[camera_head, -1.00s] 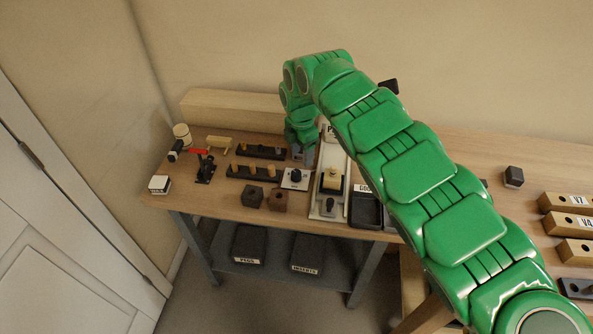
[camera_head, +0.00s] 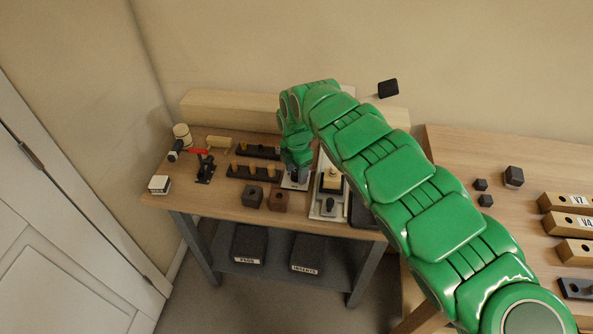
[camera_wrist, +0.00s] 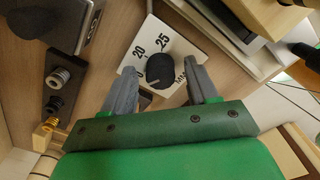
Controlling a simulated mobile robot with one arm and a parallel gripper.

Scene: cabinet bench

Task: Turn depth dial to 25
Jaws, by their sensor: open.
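The depth dial (camera_wrist: 160,70) is a dark round knob on a white plate (camera_wrist: 152,33) marked 20, 25 and MM in the wrist view. A small pale mark shows at the knob's lower left edge; I cannot tell for sure which number the dial is set to. My gripper (camera_wrist: 159,75) is open, with one grey finger on each side of the knob. I cannot tell whether either finger touches it. In the head view, my gripper (camera_head: 297,174) is over the white plate (camera_head: 292,185) and mostly hides the dial.
A dark rack with pegs (camera_head: 252,173) stands left of the plate. A light tray with a wooden-topped piece (camera_head: 331,181) is close on the right. A black tray (camera_head: 361,212) lies farther right.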

